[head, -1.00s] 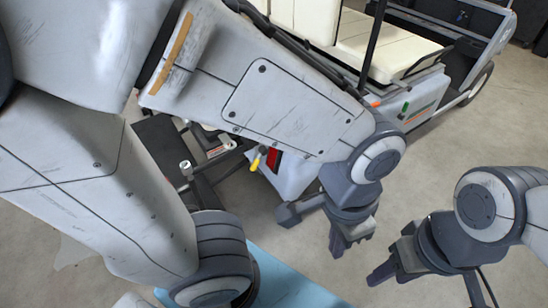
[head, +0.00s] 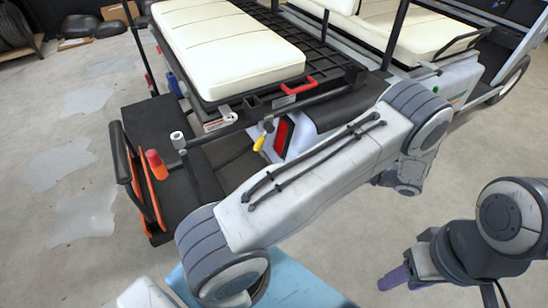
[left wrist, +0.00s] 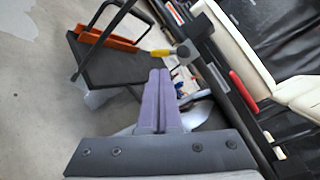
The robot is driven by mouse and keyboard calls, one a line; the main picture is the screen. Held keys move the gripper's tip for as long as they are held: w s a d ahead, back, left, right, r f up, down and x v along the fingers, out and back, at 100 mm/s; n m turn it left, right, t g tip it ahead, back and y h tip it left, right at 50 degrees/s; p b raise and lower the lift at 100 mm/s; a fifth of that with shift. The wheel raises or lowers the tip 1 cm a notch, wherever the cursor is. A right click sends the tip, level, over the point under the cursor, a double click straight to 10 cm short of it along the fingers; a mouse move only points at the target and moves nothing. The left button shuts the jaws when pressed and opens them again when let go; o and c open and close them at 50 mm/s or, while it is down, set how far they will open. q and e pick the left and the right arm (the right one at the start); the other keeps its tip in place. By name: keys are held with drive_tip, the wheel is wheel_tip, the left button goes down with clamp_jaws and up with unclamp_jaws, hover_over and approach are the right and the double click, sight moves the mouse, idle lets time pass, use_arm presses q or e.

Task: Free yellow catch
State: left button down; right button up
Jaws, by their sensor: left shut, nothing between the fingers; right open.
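The yellow catch (head: 260,142) is a small yellow-tipped lever at the cart's rear, beside a red tail light (head: 283,134). It also shows in the left wrist view (left wrist: 160,52), just beyond the fingertips and apart from them in the picture. My left gripper (left wrist: 160,76) is shut and empty, its purple fingers pressed together. In the head view my left forearm crosses in front of the cart and the left fingers are hidden. My right gripper (head: 398,279) is open and empty above bare floor at the lower right.
The cart's cream rear seat (head: 232,48) has a red handle (head: 298,83) at its corner. A black rear platform (head: 150,122) carries an orange-trimmed rail. A light blue surface (head: 290,285) lies at the bottom. Concrete floor is clear on the left.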

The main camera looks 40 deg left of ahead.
use_arm(q)
drive_tip(key=w+a+f+t+y+b, duration=0.25)
drive_tip(key=a+f+y, duration=0.2)
drive_tip(key=f, duration=0.65)
approach(262, 138)
drive_tip(key=w+a+f, duration=0.3)
drive_tip(key=a+f, duration=0.1)
drive_tip(key=a, duration=0.1)
drive_tip(key=shift+g+y, duration=0.35)
drive_tip(key=s+a+r, duration=0.1)
drive_tip(key=s+r, duration=0.1)
drive_tip(key=shift+s+a+r, duration=0.15)
drive_tip(key=shift+s+a, duration=0.2)
drive_tip(key=shift+a, duration=0.05)
use_arm(e)
wheel_tip(262, 138, down, 4)
drive_tip(key=shift+r, duration=0.2)
drive_tip(key=shift+a+r, duration=0.1)
